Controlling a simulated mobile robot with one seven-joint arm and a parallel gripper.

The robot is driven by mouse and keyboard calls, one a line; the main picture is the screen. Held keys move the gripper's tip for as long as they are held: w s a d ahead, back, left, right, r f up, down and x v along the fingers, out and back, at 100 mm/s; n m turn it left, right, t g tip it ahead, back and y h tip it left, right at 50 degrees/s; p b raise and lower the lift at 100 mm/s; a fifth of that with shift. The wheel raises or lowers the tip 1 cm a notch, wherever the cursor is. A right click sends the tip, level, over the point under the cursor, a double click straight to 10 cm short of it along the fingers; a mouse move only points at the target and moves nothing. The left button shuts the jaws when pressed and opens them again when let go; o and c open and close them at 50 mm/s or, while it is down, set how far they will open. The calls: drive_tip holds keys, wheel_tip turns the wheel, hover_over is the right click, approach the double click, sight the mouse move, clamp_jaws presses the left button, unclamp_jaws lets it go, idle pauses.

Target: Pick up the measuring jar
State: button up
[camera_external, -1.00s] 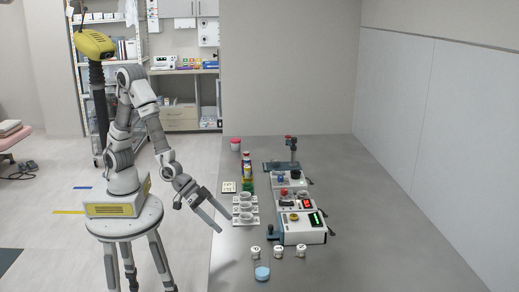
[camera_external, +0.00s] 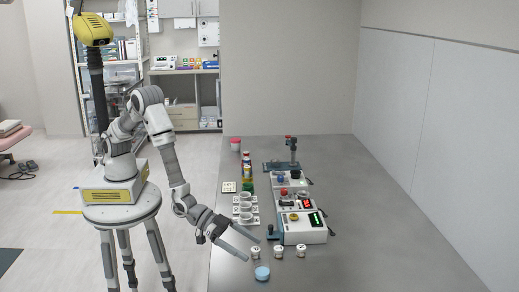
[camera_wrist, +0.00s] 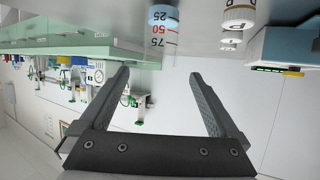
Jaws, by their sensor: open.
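The measuring jar (camera_external: 262,273), clear with pale blue in it, stands near the front of the grey table. In the wrist view, which looks upside down, the jar (camera_wrist: 163,40) shows at the top with 25, 50 and 75 marks. My gripper (camera_external: 252,250) is open and empty, just behind and left of the jar in the external view. In the wrist view the jar is beyond the spread fingertips (camera_wrist: 159,73), in line with the gap between them, and no finger touches it.
Small white lidded jars (camera_external: 278,251) stand close behind the measuring jar. White cups (camera_external: 246,207) are in a row farther back. A white device with a green display (camera_external: 303,232) is to the right. The table's right side (camera_external: 390,240) is clear.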

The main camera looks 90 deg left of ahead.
sight(269, 261)
drive_tip(key=x, duration=0.3)
drive_tip(key=shift+w+d+f, duration=0.1)
drive_tip(key=shift+w+f, duration=0.05)
drive_tip(key=shift+w, duration=0.15)
drive_tip(key=shift+f+x, duration=0.1)
drive_tip(key=shift+x, duration=1.2)
drive_tip(key=shift+f+x, duration=0.15)
drive_tip(key=shift+x, duration=1.15)
drive_tip(key=shift+s, duration=0.1)
drive_tip(key=c, duration=1.4)
drive_tip(key=shift+c, duration=0.3)
drive_tip(key=shift+r, duration=0.15)
